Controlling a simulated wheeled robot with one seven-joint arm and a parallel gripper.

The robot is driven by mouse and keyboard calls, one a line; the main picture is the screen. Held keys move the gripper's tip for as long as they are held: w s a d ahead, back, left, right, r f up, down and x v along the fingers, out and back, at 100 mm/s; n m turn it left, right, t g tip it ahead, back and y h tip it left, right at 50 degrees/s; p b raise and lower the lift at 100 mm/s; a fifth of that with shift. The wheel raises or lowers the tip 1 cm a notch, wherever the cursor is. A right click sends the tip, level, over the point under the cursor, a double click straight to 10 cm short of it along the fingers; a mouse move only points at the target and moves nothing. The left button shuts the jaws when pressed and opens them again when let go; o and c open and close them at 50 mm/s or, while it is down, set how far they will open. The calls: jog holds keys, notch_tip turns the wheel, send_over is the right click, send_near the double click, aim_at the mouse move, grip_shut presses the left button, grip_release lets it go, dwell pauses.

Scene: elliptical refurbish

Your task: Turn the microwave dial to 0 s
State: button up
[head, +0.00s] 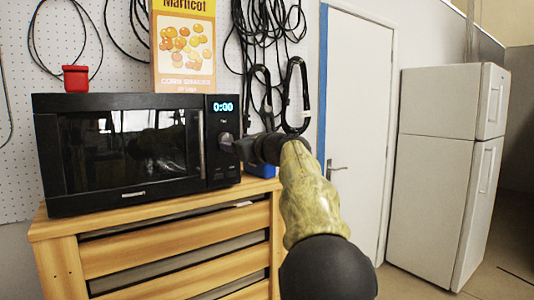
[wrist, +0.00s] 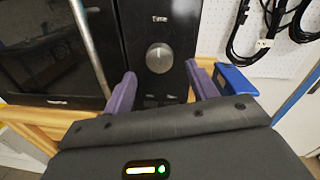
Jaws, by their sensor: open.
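The black microwave (head: 120,150) stands on a wooden cabinet, its door shut. Its display (head: 223,106) reads 0:00. The round grey dial (head: 226,142) is on the control panel below the display; in the wrist view the dial (wrist: 159,58) is seen face on, under a "Time" label. My gripper (wrist: 160,88) is open, with one purple finger on each side of the dial and a little below it. I cannot tell whether the fingers touch the panel. In the head view my gripper (head: 240,149) is just right of the dial, partly hidden by my wrist.
A red cup (head: 75,78) and a Marlicot box (head: 183,45) stand on top of the microwave. A blue object (wrist: 236,80) is right of the microwave, close to the right finger. Black cables (head: 265,30) hang on the pegboard behind. A white fridge (head: 440,170) stands at the right.

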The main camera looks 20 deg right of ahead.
jog(key=b+v, duration=0.2)
jog(key=v, duration=1.2)
jog(key=shift+w+f, duration=0.1)
notch_tip(320, 180, down, 27)
jog(key=m+g+h, duration=0.3)
jog(key=m+h, duration=0.5)
jog(key=m, duration=2)
jog(key=s+a+f+m+g, duration=0.2)
jog(key=s+f+m+g, duration=0.25)
jog(key=s+f, duration=0.35)
jog(key=s+a+f+m+g+y, duration=0.1)
jog(key=s+a+f+m+g, duration=0.2)
jog(key=s+f+m, duration=0.45)
jog(key=s+a+f+m+g, duration=0.2)
jog(key=s+f+m+g, duration=0.15)
jog(key=s+f, duration=0.55)
jog(key=w+p+v, duration=0.3)
jog(key=p+v, duration=0.9)
jog(key=w+r+p+v, duration=0.1)
jog(key=w+p+v, duration=0.1)
jog(key=p+v, duration=1.1)
jog(key=shift+w+d+r+n, duration=0.3)
jog(key=shift+w+r+n, duration=0.05)
jog(key=shift+w+r, duration=0.1)
